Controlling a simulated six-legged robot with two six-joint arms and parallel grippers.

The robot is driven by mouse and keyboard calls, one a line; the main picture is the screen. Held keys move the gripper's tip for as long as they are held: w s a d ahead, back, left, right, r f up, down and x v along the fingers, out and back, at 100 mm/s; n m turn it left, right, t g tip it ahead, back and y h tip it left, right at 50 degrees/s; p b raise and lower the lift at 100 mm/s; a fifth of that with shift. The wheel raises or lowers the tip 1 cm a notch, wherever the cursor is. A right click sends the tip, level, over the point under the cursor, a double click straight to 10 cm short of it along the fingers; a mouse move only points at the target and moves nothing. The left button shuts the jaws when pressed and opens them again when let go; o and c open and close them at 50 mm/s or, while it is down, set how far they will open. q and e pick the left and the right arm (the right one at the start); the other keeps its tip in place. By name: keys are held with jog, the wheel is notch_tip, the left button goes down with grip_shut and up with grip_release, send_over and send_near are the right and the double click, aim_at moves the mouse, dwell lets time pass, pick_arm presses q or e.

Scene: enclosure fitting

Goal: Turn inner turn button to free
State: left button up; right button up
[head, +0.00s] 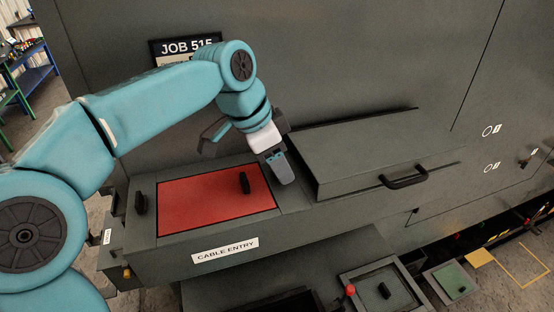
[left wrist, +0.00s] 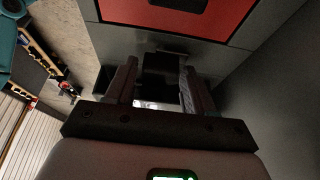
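The red panel (head: 205,203) lies in the grey cable entry frame, with a black upright grip (head: 244,183) near its right side. It also shows at the top of the left wrist view (left wrist: 150,14). A black turn button (head: 140,202) stands on the frame left of the panel. My left gripper (head: 283,172) points down at the frame just right of the panel. In the left wrist view its fingers (left wrist: 158,68) are apart, with a dark block (left wrist: 160,78) between them, likely the inner turn button. Contact cannot be told. My right gripper is out of view.
A closed grey cover (head: 370,150) with a black handle (head: 404,178) rises close to the right of my left gripper. A tall grey wall stands behind. A tray with a red knob (head: 350,290) and a green plate (head: 452,280) are lower right.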

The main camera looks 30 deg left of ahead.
pick_arm(q)
jog(key=p+v, duration=0.1)
jog(key=v, duration=1.5)
jog(key=shift+r, duration=0.1)
jog(key=shift+w, duration=0.1)
